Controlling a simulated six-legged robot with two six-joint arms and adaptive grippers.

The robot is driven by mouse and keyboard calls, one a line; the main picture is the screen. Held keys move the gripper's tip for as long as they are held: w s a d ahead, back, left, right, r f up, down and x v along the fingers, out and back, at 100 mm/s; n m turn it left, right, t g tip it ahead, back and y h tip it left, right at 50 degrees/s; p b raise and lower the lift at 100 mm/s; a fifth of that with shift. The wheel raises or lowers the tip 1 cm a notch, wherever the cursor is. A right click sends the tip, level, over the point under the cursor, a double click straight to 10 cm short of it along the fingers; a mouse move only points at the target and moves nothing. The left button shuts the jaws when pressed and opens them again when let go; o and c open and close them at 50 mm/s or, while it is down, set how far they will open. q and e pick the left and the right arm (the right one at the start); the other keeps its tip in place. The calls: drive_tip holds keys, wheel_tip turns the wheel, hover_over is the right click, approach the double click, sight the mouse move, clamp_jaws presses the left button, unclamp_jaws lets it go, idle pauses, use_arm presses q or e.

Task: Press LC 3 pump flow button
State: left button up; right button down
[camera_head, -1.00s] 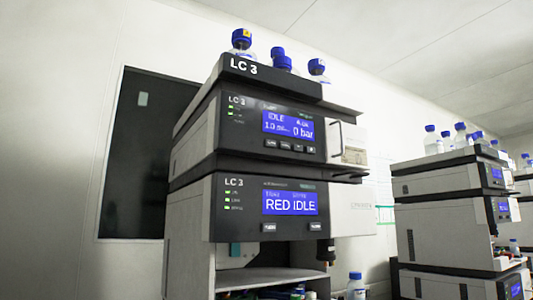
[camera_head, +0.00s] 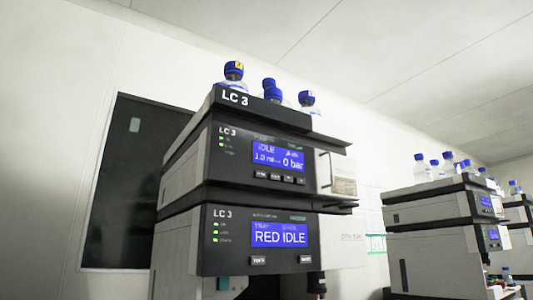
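The LC 3 stack stands in the middle of the head view. Its upper module, the pump (camera_head: 240,157), has a blue screen (camera_head: 278,158) reading IDLE and 0 bar. A row of small dark buttons (camera_head: 280,178) sits below that screen; their labels are too small to read. The lower module (camera_head: 225,256) has a blue screen (camera_head: 279,234) reading RED IDLE, with two buttons below it, the left one (camera_head: 258,261) and the right one (camera_head: 305,259). Neither of my grippers shows in the view.
Bottles with blue caps (camera_head: 234,70) stand on top of the LC 3 stack. A dark door or panel (camera_head: 125,170) is in the wall behind it at left. More instrument stacks (camera_head: 430,215) with bottles stand at the right.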

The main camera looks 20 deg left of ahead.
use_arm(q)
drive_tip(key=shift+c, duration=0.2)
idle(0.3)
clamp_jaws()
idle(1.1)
